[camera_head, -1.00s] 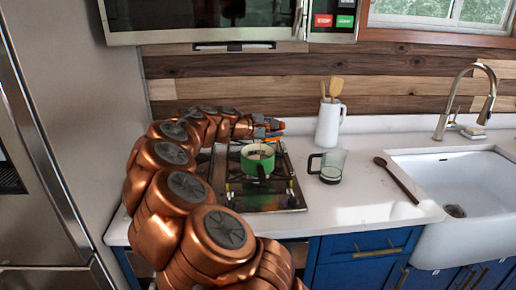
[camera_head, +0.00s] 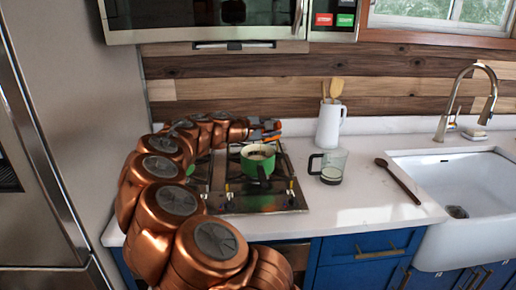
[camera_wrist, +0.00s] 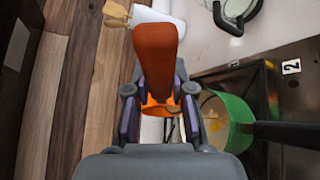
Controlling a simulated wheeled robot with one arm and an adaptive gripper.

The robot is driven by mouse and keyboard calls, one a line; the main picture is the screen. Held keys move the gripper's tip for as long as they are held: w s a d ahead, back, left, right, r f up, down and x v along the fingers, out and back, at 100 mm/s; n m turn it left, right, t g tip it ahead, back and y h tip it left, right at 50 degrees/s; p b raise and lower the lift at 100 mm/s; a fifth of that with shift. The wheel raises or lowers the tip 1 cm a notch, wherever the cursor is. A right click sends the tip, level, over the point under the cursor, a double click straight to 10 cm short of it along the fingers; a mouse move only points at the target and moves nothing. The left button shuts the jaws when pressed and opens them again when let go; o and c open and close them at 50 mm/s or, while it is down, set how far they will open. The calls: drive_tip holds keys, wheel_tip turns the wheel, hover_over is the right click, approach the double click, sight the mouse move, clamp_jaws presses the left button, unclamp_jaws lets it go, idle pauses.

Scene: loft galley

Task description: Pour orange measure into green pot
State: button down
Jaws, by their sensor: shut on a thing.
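The green pot (camera_head: 258,166) stands on the stovetop with its dark handle toward the front; something pale and brownish shows inside it. It also shows in the wrist view (camera_wrist: 238,112), to the right of my gripper. My gripper (camera_head: 266,130) is above the stove, behind the pot's rim in the head view. In the wrist view my gripper (camera_wrist: 160,112) is shut on the orange measure (camera_wrist: 157,55), whose long orange part points up the picture. Only small orange bits of the measure (camera_head: 271,137) show in the head view. Its contents are hidden.
A clear glass mug (camera_head: 330,167) stands on the counter right of the stove (camera_head: 270,201). A white jug (camera_head: 329,125) with wooden utensils stands near the wall. A dark spoon (camera_head: 398,181) lies beside the sink (camera_head: 455,180). The microwave (camera_head: 205,15) hangs above.

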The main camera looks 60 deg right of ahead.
drive_tip(key=shift+w+a+n+h+b, duration=0.4)
drive_tip(key=shift+h+b, duration=0.5)
drive_tip(key=shift+b, duration=0.7)
drive_tip(key=shift+w+a+f+n+g+h+b, duration=0.2)
drive_tip(key=shift+a+h+b, duration=0.3)
drive_tip(key=shift+b, duration=1.1)
drive_tip(key=shift+w+a+f+n+g+h+b, duration=0.15)
drive_tip(key=shift+w+a+g+h+b, duration=0.3)
drive_tip(key=shift+b, duration=1.15)
drive_tip(key=shift+w+a+n+g+h+b, duration=0.15)
drive_tip(key=shift+h+b, duration=0.5)
drive_tip(key=shift+b, duration=0.95)
